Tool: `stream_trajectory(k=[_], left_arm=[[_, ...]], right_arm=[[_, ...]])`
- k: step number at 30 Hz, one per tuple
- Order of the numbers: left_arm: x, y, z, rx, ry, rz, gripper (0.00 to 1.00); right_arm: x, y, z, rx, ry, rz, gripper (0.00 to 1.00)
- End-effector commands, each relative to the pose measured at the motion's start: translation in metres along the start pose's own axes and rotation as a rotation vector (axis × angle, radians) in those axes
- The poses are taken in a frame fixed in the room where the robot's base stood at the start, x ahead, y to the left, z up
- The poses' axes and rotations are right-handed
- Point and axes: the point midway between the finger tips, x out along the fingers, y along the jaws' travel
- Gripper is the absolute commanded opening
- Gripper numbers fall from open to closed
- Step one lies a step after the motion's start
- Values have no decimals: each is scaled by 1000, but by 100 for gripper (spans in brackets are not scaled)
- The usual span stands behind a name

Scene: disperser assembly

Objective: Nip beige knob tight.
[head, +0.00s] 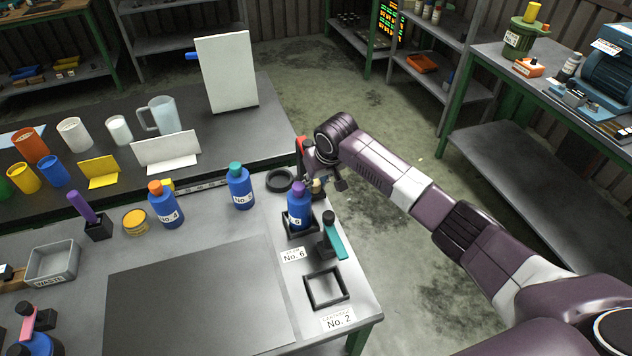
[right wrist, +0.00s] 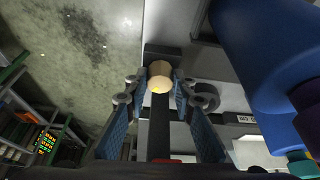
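The beige knob (right wrist: 160,70) is round and sits at the end of a dark bar in the right wrist view. It also shows small in the head view (head: 317,185), beside the table's far right corner. My right gripper (right wrist: 160,84) has one fingertip on each side of the knob, very close to it. The fingers look spread, with a thin gap to the knob; contact is hard to judge. In the head view my right gripper (head: 322,176) is partly hidden by its own wrist. My left gripper is not in view.
A blue bottle with a purple cap (head: 299,208) stands close beside the knob in a black holder. A teal-handled tool (head: 334,238) stands nearer the front. A black ring (head: 280,181) lies to the left. The floor beyond the table's right edge is clear.

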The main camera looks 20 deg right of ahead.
Motion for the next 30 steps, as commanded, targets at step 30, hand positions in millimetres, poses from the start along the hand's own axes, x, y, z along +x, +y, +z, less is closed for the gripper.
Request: stream_trajectory(k=[30], left_arm=[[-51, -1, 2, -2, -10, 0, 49]], right_arm=[[-2, -6, -2, 462, -4, 188, 0]])
